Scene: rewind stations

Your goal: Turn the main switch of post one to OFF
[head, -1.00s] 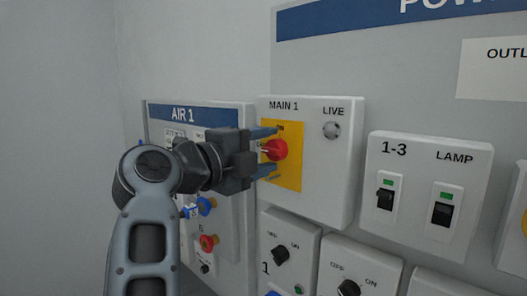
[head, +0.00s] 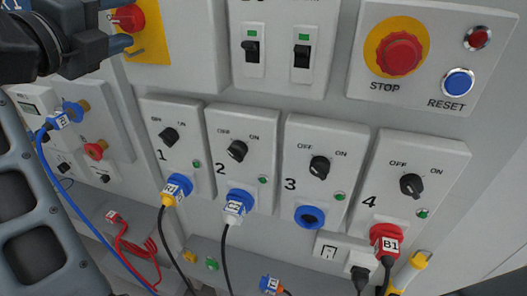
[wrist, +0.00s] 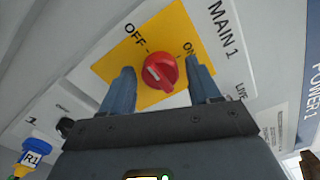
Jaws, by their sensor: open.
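The main switch is a red rotary knob (wrist: 160,72) on a yellow plate (wrist: 118,66) under the label MAIN 1, with OFF and ON printed beside it. A pale pointer mark shows on the knob; I cannot tell surely which word it points at. My gripper (wrist: 163,88) is open, with one blue finger on each side of the knob. I cannot tell whether the fingers touch it. In the head view the red knob (head: 128,18) sits at the top left, beside my gripper (head: 120,24), and is partly cut off.
Below are several numbered outlet boxes with black switches, such as box 1 (head: 168,137). A STOP button (head: 399,53) and a blue RESET button (head: 458,82) are at the upper right. A blue cable (head: 75,215) and a red cable (head: 135,247) hang at the left.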

